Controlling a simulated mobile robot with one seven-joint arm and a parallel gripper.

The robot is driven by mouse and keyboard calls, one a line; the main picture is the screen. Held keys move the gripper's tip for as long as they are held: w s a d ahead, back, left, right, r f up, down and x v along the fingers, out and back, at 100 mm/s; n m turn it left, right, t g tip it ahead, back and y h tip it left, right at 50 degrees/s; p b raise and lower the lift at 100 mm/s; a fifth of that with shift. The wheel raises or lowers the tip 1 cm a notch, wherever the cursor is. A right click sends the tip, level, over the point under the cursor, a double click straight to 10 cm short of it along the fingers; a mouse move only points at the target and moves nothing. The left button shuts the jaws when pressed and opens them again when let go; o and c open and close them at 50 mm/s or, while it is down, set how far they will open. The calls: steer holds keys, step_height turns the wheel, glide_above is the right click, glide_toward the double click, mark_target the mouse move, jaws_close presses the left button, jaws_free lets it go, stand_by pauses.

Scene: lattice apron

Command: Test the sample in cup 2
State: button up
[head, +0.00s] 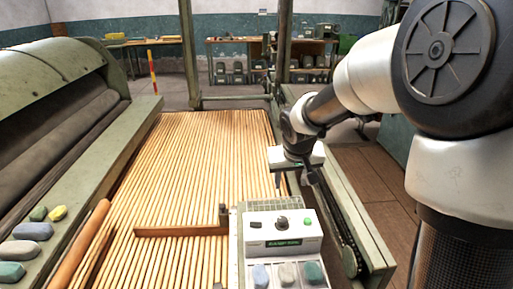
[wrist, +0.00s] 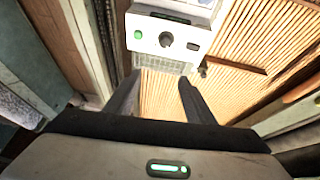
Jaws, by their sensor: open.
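A white tester box (head: 280,232) with a dark knob (head: 282,224), a green button (head: 307,222) and a small dark window stands at the bottom right of the slatted apron in the head view. The box also shows at the top of the wrist view (wrist: 180,38). In front of it are three samples: blue-grey (head: 261,275), grey in the middle (head: 287,274) and green (head: 313,272). Their cups and any numbers are not readable. My gripper (head: 296,180) is open and empty beyond the box, over the apron's right edge. Its fingers show in the wrist view (wrist: 158,85).
The slatted wooden apron (head: 190,160) fills the middle. A brown bar (head: 180,231) lies across it, left of the box. Several coloured lumps (head: 32,231) sit on the left ledge beside a wooden roller (head: 82,243). A green rail with a chain (head: 340,215) borders the right side.

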steer(key=b, duration=0.1)
glide_toward(282, 219)
steer(key=shift+g+y, duration=0.3)
steer(key=b+x, duration=0.1)
steer(key=x, duration=0.1)
steer(key=b+x, duration=0.1)
steer(key=x, duration=0.2)
steer(key=b+x, duration=0.1)
steer(key=x, duration=0.2)
steer(key=shift+w+d+r, duration=0.15)
steer(key=shift+w+d, duration=0.1)
steer(key=shift+d, duration=0.1)
steer(key=c, duration=1.1)
